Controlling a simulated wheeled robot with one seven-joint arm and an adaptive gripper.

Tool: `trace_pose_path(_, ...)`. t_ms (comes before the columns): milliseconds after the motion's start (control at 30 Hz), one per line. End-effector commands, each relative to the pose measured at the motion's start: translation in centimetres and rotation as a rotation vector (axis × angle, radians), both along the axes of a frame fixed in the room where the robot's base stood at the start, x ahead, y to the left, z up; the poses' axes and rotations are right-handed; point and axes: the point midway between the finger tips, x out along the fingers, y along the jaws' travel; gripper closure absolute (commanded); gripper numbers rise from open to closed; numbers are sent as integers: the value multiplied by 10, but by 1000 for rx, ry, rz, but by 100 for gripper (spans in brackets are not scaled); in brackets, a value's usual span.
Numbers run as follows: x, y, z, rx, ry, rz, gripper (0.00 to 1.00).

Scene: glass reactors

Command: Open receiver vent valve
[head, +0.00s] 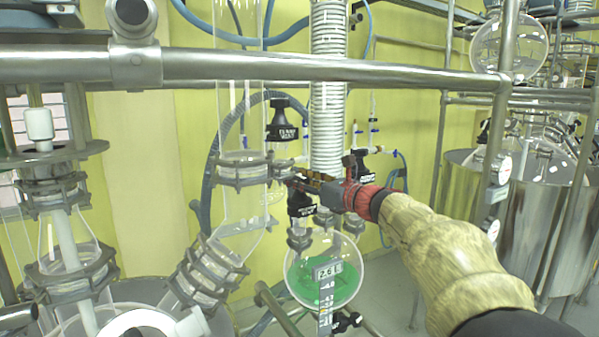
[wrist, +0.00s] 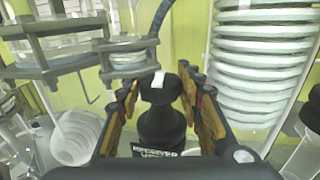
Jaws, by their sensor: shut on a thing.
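The receiver vent valve has a black knob (wrist: 160,92) on a black body, with a white-lettered label partly reading "RECEIVER VENT" (wrist: 157,151) below it. In the wrist view the knob stands upright between the two fingers of my gripper (wrist: 163,98), which is shut on it. A pale mark shows on the knob's top. In the head view my gripper (head: 303,182) reaches in from the right, and a labelled black valve body (head: 300,204) shows just under the fingers. The fingers hide the knob there. The round receiver flask (head: 300,285) with green liquid hangs below.
A ribbed white coil column (head: 328,90) stands right behind my gripper. Glass joints with metal clamps (head: 243,171) are close on the left. Another labelled black valve (head: 282,122) is above. A steel rail (head: 260,68) crosses the head view above my arm.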

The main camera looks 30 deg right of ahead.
Motion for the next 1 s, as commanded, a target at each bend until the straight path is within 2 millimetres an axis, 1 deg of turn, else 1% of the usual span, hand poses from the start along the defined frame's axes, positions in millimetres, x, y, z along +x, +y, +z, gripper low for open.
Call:
trace_pose_path(67, 1, -2, 2, 1, 3, 47, 86)
trace_pose_path(433, 1, -1, 2, 2, 2, 247, 86)
trace_pose_path(600, 0, 0, 0, 0, 1, 287, 86)
trace_pose_path(800, 0, 0, -1, -1, 0, 289, 86)
trace_pose_path(833, 0, 0, -1, 0, 0, 289, 63)
trace_pose_path(1000, 0, 0, -1, 0, 0, 288, 53)
